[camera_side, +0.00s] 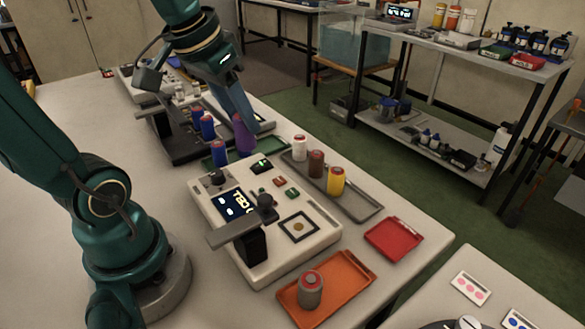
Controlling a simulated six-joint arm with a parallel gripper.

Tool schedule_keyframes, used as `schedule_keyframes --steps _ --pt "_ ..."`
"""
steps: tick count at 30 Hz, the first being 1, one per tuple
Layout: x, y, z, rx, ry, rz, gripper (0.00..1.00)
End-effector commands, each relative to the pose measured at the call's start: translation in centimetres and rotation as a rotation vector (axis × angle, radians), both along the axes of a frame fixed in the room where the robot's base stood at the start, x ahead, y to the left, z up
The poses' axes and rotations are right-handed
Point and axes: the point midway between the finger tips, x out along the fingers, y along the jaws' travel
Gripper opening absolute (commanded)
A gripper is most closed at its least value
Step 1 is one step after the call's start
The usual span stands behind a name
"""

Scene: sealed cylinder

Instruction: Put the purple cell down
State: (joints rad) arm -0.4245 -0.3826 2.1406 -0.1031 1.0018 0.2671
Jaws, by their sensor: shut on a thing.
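The purple cell (243,138) is upright at the far end of the tester, over or on the green tray (266,143); I cannot tell whether its base touches. My gripper (240,116) reaches down from above and is shut on the cell's upper part. The gripper hides the cell's top. A blue cell (219,154) with a red top stands close to its left at the green tray.
The white tester (285,245) with a display stands in front. A grey tray (361,205) holds white, brown and yellow cells. An orange tray (348,275) holds a grey cell (310,290). A red tray (393,238) is empty. More blue cells (207,127) stand behind left.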

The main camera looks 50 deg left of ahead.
Motion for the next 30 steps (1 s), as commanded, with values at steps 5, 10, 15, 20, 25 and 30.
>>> schedule_keyframes --steps 5,10,15,20,25,30 --pt "0.4 -2.1 -1.2 -0.001 0.003 -0.013 0.0" --pt "0.9 -4.2 -2.6 0.0 0.004 -0.013 0.0" --pt "1.5 -6.4 -4.0 0.002 0.004 -0.014 0.0" --pt "2.0 -8.7 -5.4 0.002 0.005 -0.014 0.0" --pt "2.5 -10.5 -6.5 0.002 0.003 -0.009 0.0" --pt "2.7 -11.0 -7.2 0.001 0.002 -0.003 0.0"
